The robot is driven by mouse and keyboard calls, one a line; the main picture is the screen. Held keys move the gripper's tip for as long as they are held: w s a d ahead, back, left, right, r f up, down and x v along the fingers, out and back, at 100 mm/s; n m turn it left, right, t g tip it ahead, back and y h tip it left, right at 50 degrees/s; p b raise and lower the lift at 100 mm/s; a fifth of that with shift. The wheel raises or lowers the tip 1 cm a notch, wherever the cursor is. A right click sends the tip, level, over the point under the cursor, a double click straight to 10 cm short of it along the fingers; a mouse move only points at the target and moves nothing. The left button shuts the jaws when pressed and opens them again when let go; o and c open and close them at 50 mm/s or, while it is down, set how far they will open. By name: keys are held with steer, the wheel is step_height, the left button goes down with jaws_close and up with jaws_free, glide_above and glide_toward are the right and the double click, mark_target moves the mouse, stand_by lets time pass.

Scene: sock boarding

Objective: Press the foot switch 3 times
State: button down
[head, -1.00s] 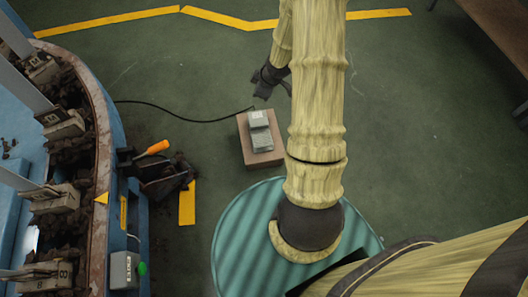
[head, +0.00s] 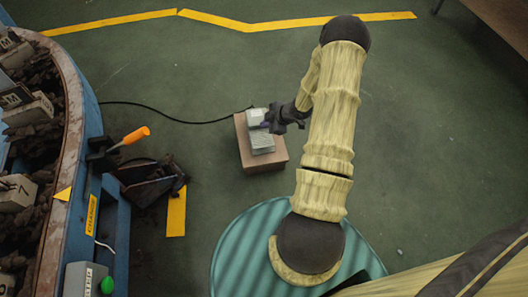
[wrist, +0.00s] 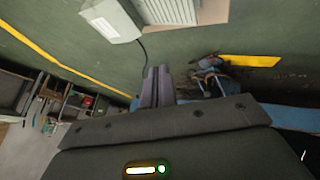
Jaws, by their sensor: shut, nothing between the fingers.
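The foot switch (head: 262,143) is a grey pedal with a ribbed tread, lying on a brown block on the green floor. A black cable runs from it to the left. In the wrist view its grey housing (wrist: 112,20) and pale ribbed tread (wrist: 168,9) show at the top, cut off by the edge. My gripper (head: 268,124) is shut and empty. In the head view its fingertips overlap the pedal's upper part; I cannot tell whether they touch it. In the wrist view the closed fingers (wrist: 157,86) appear below the switch.
The brown block (head: 247,159) stands on open floor. At left is a curved blue machine with a rusty rim (head: 77,100) and numbered pale blocks. An orange-handled lever (head: 135,135) and a green button (head: 107,285) are on its side. Yellow floor lines (head: 110,22) run behind.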

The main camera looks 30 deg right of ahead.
steer(key=shift+f, duration=0.15)
steer(key=b, duration=0.8)
glide_above(260, 144)
steer(key=s+d, duration=0.2)
step_height(260, 144, down, 7)
steer(key=shift+a+r, duration=0.15)
steer(key=shift+r, duration=0.05)
steer(key=shift+s+f+b, duration=0.15)
steer(key=shift+f+b, duration=0.3)
steer(key=shift+f, duration=0.05)
steer(key=shift+s+f+b, duration=0.15)
steer(key=shift+f+b, duration=0.25)
steer(key=shift+f, duration=0.1)
stand_by(0.8)
steer(key=shift+a+f, duration=0.1)
steer(key=shift+f, duration=0.25)
